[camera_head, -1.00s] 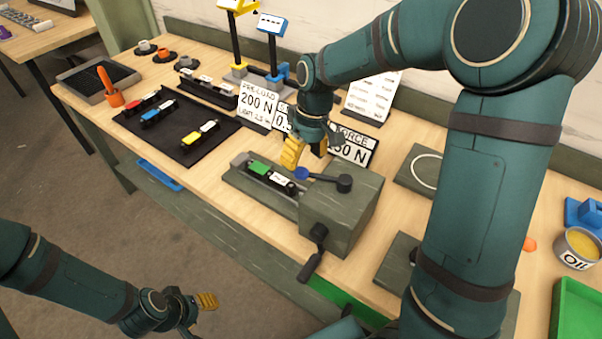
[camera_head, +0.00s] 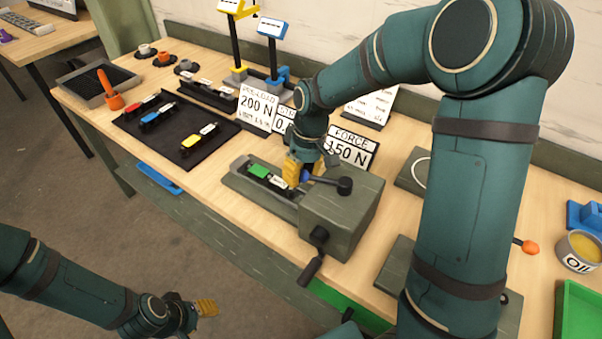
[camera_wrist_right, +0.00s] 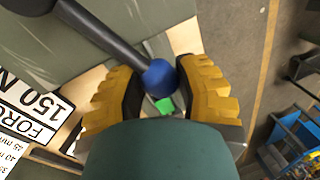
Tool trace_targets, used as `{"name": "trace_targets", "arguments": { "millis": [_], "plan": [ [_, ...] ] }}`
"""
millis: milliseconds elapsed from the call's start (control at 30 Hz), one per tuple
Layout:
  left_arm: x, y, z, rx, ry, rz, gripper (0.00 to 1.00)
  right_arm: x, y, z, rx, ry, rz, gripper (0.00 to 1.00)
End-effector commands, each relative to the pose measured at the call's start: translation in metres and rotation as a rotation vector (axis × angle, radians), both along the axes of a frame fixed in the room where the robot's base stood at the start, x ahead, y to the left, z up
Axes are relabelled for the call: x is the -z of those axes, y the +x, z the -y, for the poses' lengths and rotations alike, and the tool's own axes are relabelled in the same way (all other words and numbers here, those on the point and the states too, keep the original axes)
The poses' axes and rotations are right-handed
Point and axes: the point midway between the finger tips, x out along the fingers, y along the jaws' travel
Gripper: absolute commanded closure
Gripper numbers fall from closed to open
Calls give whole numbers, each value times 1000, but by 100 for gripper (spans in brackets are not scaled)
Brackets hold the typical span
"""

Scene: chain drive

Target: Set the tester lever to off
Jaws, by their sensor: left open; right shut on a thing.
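The grey tester block (camera_head: 345,222) stands at the bench's front edge. Its black lever (camera_head: 328,181) lies across the top, pivot to the right and blue knob (camera_head: 306,176) to the left; both show in the right wrist view as the lever (camera_wrist_right: 105,38) and the knob (camera_wrist_right: 159,78). My right gripper (camera_head: 298,172) is shut on the blue knob, with yellow fingers either side of it in the wrist view (camera_wrist_right: 165,88). My left gripper (camera_head: 207,308) is open and empty, low in front of the bench. No off marking is readable.
A slide with a green-and-white part (camera_head: 268,176) adjoins the tester's left. A second handle (camera_head: 313,268) hangs from its front. The FORCE sign (camera_head: 352,147) behind reads 150 N. A dark mat (camera_head: 180,145) with coloured parts lies left; an oil can (camera_head: 578,250) stands right.

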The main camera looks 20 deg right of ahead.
Motion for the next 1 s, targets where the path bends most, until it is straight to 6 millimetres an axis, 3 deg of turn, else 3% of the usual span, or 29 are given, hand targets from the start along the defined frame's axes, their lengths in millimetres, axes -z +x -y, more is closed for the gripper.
{"name": "trace_targets", "arguments": {
  "millis": [467, 1000],
  "plan": [
    [-3, 1, 0, -2, 0, 2, 53, -1, -12, -9, -147, 1, 1, 100],
    [-15, 5, -1, -8, 2, 11, 53, -1, -61, -25, -643, 2, -1, 100]
  ]
}}
